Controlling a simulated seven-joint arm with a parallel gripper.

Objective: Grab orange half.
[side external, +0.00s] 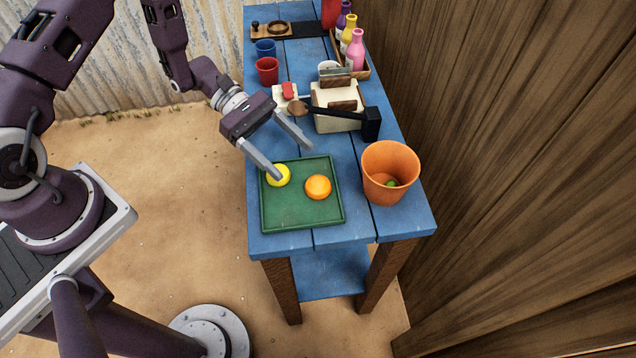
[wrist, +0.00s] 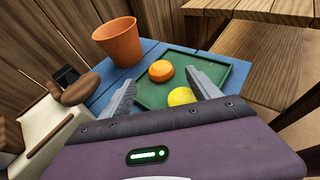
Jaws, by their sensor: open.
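The orange half (side external: 318,187) lies on the green tray (side external: 301,222), right of the tray's middle. It also shows in the wrist view (wrist: 161,71), beyond my fingertips and roughly between them. A yellow lemon-like half (side external: 279,175) lies on the same tray, near its upper left. In the wrist view the yellow piece (wrist: 181,96) is close to my right-hand finger. My gripper (side external: 296,162) is open and empty above the tray's far edge, with its fingers pointing down toward the tray. It is apart from the orange half.
An orange bucket (side external: 390,160) with something green inside stands right of the tray. A cream box-like device (side external: 335,104) with a black-ended wooden handle (side external: 371,123) sits behind. Cups (side external: 266,70) and a bottle crate (side external: 364,72) stand farther back. A wooden wall rises on the right.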

